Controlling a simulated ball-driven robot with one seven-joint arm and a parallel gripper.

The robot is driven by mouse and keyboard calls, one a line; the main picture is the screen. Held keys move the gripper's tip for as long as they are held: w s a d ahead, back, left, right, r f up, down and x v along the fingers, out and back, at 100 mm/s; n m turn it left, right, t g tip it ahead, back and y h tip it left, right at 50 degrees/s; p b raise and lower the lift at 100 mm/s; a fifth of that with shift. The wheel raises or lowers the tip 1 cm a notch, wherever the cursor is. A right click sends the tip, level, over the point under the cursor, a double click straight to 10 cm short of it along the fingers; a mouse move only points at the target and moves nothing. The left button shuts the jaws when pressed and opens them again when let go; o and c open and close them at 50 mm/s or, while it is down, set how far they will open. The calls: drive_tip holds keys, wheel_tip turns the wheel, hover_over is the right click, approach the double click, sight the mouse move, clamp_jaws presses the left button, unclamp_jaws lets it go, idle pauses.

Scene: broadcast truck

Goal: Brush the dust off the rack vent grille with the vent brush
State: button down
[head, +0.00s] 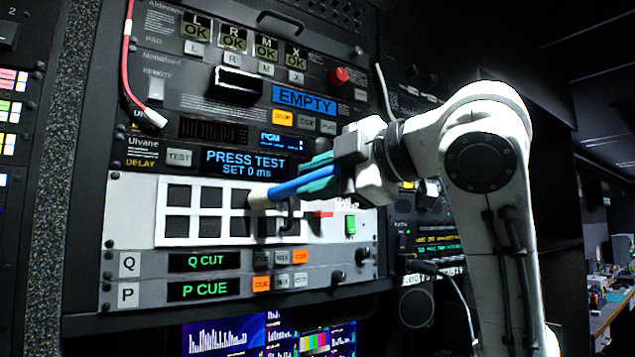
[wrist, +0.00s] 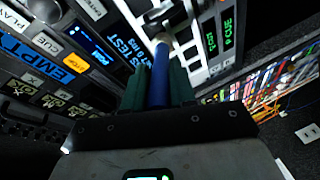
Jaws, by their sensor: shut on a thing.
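The rack vent grille (head: 186,210) is a white panel with two rows of dark square openings, at the middle of the rack in the head view. My gripper (head: 316,180), with teal fingers, is shut on the blue handle of the vent brush (head: 288,188). The brush points left, and its pale bristle tip overlaps the upper middle of the grille. I cannot tell whether the bristles touch it. In the wrist view the brush (wrist: 159,82) extends forward between the fingers to the panel. The gripper and brush hide the grille's right part. I cannot make out dust.
A red cable (head: 127,60) hangs at the upper left of the rack. A display reading PRESS TEST (head: 245,163) sits above the grille; Q CUT (head: 204,261) and P CUE rows lie below. A green switch (head: 350,225) and several knobs stick out nearby.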

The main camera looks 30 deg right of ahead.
drive_tip(key=shift+s+b, duration=0.35)
drive_tip(key=shift+s, duration=2.75)
drive_tip(key=shift+s, duration=1.4)
